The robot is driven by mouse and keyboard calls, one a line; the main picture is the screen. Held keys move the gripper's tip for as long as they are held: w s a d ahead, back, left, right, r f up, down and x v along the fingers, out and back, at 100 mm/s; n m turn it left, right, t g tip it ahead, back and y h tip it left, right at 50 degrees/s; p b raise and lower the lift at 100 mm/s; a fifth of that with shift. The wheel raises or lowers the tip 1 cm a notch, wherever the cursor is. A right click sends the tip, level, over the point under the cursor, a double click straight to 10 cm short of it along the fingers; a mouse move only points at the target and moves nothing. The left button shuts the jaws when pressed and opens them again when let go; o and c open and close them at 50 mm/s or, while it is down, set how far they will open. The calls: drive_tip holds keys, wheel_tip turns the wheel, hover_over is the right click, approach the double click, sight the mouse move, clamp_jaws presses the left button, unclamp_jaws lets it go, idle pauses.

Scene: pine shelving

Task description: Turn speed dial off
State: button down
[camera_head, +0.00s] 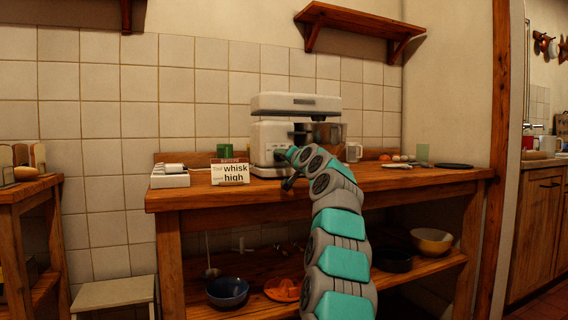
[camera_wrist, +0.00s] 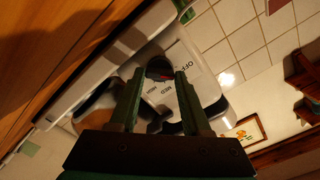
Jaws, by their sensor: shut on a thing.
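A white stand mixer (camera_head: 272,133) with a metal bowl (camera_head: 328,134) stands on the wooden counter. Its speed dial (camera_wrist: 158,69), a dark round knob, shows in the wrist view on the mixer's pale face. Printed words including "OFF" and "MED" are beside it, seen at a slant. My gripper (camera_wrist: 160,78) has its two fingers on either side of the dial and is shut on it. In the head view my gripper (camera_head: 287,158) is at the mixer's front, and the dial is hidden there. I cannot tell the dial's exact setting.
A card (camera_head: 231,173) reading "whisk" and "high" stands left of the mixer, beside a white box-like item (camera_head: 170,177). A glass mug (camera_head: 354,152) and a dark plate (camera_head: 454,166) are to the right. Bowls (camera_head: 227,292) sit on the lower shelf. A wall shelf (camera_head: 360,20) hangs above.

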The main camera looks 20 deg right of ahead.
drive_tip(key=shift+f+n, duration=0.1)
drive_tip(key=shift+n, duration=1.2)
drive_tip(key=shift+c, duration=1.8)
unclamp_jaws()
drive_tip(key=shift+b, duration=0.35)
drive_tip(key=s+b, duration=0.3)
drive_tip(key=s, duration=0.2)
drive_tip(key=shift+s+d+b, duration=0.1)
drive_tip(key=shift+s+b, duration=0.3)
drive_tip(key=shift+s, duration=0.95)
